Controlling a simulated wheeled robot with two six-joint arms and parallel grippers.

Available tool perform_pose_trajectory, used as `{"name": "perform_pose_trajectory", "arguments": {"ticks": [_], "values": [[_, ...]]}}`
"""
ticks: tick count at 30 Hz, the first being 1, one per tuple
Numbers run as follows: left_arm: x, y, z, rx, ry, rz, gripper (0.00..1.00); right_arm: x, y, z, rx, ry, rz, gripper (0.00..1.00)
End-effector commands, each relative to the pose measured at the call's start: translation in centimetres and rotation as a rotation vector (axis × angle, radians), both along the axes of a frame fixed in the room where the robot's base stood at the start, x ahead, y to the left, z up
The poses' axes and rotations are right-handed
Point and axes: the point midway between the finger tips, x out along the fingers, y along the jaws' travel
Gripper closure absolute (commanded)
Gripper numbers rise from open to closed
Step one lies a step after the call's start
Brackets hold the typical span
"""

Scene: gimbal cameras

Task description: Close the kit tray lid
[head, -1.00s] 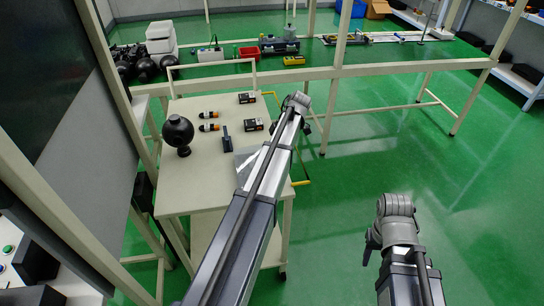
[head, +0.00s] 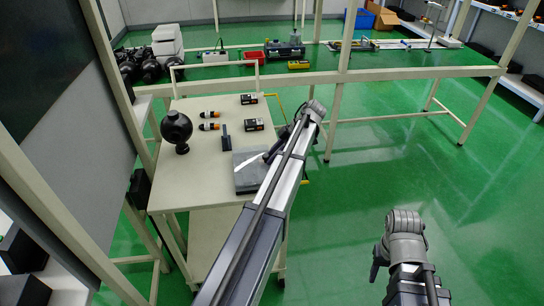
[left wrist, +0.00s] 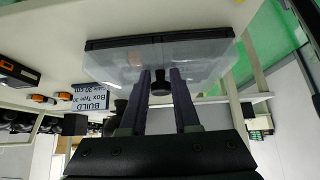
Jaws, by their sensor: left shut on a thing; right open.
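The kit tray (head: 249,183) is a flat grey piece at the right edge of the cart top, partly hidden by my left arm. In the left wrist view, which is upside down, it shows a clear panel (left wrist: 112,62) with a black edge strip (left wrist: 160,38). My left gripper (left wrist: 160,84) is shut on a small black knob (left wrist: 160,88) at the clear panel's edge. The same gripper is small and dark beside the tray in the head view (head: 270,155). The lid's exact angle is unclear. My right gripper (head: 376,268) is open, away from the cart, mostly hidden by its wrist.
A beige frame post (head: 334,85) stands behind. Green floor right of the cart is clear.

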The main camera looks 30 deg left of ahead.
Motion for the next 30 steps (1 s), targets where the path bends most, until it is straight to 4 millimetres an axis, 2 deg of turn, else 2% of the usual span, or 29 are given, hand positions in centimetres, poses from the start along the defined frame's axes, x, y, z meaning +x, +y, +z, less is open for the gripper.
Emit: {"name": "perform_pose_trajectory", "arguments": {"ticks": [4,5,13,20,30], "values": [[0.0,-0.2,-0.2,-0.009,-0.002,0.0,1.0,0.0,0.0,-0.1,0.0,0.0,0.0,0.5],[0.0,-0.2,-0.2,-0.008,-0.002,0.0,0.69,0.0,0.0,-0.1,0.0,0.0,0.0,0.5],[-0.1,-0.3,0.0,-0.009,-0.002,0.001,0.39,0.0,0.0,0.1,0.0,0.0,0.0,0.5],[0.7,-1.0,1.7,-0.006,-0.001,0.0,0.38,0.0,0.0,1.8,0.0,0.0,0.0,0.5],[2.7,-3.3,5.8,-0.001,-0.002,-0.001,0.38,0.0,0.0,5.8,0.0,0.0,0.0,0.5]]}}
